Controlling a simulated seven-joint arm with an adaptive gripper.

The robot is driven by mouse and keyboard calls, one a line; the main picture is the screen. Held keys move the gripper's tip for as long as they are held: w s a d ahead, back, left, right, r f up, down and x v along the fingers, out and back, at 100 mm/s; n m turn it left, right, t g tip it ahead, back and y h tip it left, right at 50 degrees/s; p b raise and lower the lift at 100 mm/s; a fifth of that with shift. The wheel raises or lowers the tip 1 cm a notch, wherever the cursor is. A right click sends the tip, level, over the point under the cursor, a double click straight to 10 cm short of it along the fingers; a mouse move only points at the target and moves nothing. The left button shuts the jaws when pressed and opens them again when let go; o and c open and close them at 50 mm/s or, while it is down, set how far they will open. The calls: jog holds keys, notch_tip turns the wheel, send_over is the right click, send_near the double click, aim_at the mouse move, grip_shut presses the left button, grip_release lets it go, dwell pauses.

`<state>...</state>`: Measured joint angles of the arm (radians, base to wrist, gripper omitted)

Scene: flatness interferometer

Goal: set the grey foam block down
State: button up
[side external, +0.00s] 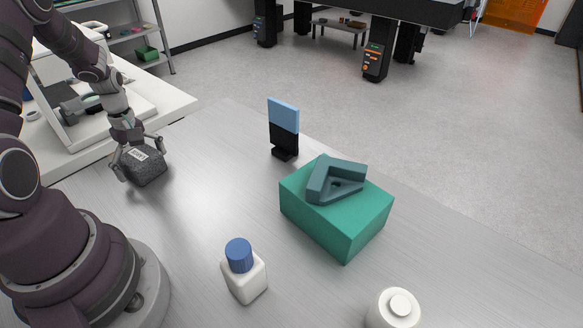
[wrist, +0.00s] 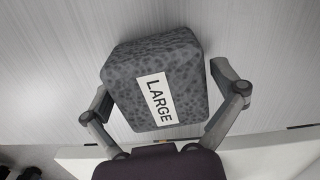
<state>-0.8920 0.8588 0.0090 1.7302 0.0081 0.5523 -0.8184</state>
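The grey foam block (side external: 147,168) is dark and speckled, with a white label. In the wrist view the block (wrist: 155,80) lies turned at an angle, and its label reads "LARGE". In the side external view it appears to rest on the metal tabletop at the left, by the edge of a white surface. My gripper (side external: 140,157) is above it with one finger on each side. In the wrist view my gripper (wrist: 160,82) looks open, with a narrow gap beside the block at the right finger and the left finger very close to it. The block's underside is hidden.
A teal box (side external: 345,232) carries a dark teal angular piece (side external: 337,181). Behind it stands a blue and black upright plate (side external: 284,125). A white bottle with a blue cap (side external: 244,275) and a white round container (side external: 394,310) stand in front. The tabletop's middle is clear.

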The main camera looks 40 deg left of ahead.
aim_at(140, 154)
dwell(0.3)
notch_tip(140, 154, up, 10)
jog(key=shift+w+d+r, duration=0.1)
jog(key=shift+w+r, duration=0.05)
jog(key=shift+r, duration=0.05)
jog(key=w+d+r+m+t+y, duration=0.1)
jog(key=d+r+m+t, duration=0.1)
jog(key=d+r+m, duration=0.35)
jog(key=w+d+r+m+t, duration=0.1)
jog(key=w+d+r+m, duration=0.15)
jog(key=d+m, duration=0.45)
jog(key=s+d+r+m+t+h, duration=0.1)
jog(key=s+d+r+m+t, duration=0.1)
jog(key=s+d+m, duration=0.2)
jog(key=d+m, duration=0.3)
jog(key=d, duration=0.2)
jog(key=shift+s+r+t, duration=0.15)
jog(key=shift+s+t, duration=0.15)
jog(key=shift+s, duration=0.05)
